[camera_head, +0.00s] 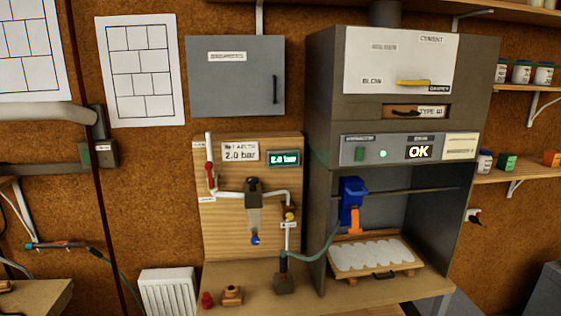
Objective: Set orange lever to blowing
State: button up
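Two levers of orange or yellow tone show in the head view. A yellow-orange lever (413,83) lies nearly level on the white upper panel (375,60) of the grey cabinet. A brighter orange part (355,221) hangs down from a blue device (353,190) inside the cabinet's open bay. I cannot tell whether it is a lever or a nozzle. My gripper is not in view, and nothing is seen touching either part.
A wooden board (222,225) carries a red-handled valve (210,176) and a gauge reading 2.0 bar. A tray (420,265) with white ovals sits under the blue device. A teal hose (318,254) crosses the bench. A white radiator (168,291) stands lower left.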

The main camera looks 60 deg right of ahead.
aim_at(355, 229)
jog(key=z, duration=0.2)
jog(key=k, duration=0.6)
jog(key=z, duration=0.85)
